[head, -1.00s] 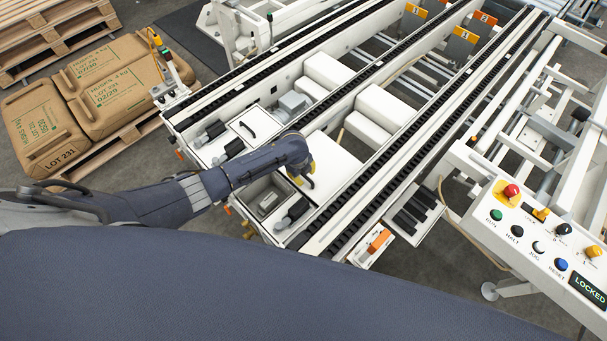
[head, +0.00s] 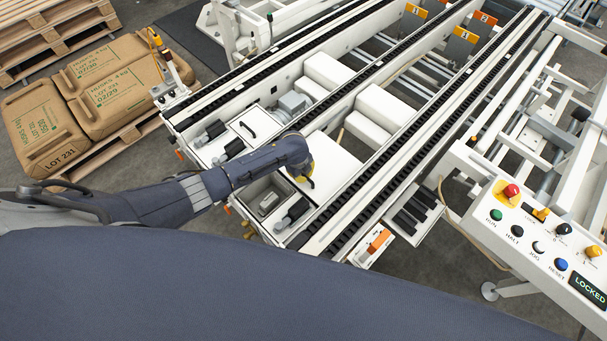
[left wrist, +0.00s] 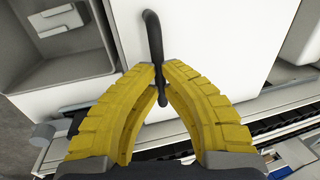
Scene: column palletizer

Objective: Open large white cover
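The large white cover (head: 335,160) is a flat white panel between the black chain rails of the machine, and it lies in place. In the left wrist view the cover (left wrist: 225,45) fills the upper middle. Its black bar handle (left wrist: 155,40) runs between my left gripper's yellow fingertips (left wrist: 158,68). The fingers have come together on the handle, one on each side. In the head view my left gripper (head: 303,174) is at the near left part of the cover, partly hidden by my wrist. My right gripper is not in view.
A smaller white cover with a black handle (head: 247,129) lies to the left. An open grey compartment (head: 263,197) is beside the large cover. A control panel (head: 540,240) reading LOCKED stands at right. Brown sacks (head: 100,90) lie on a pallet at left.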

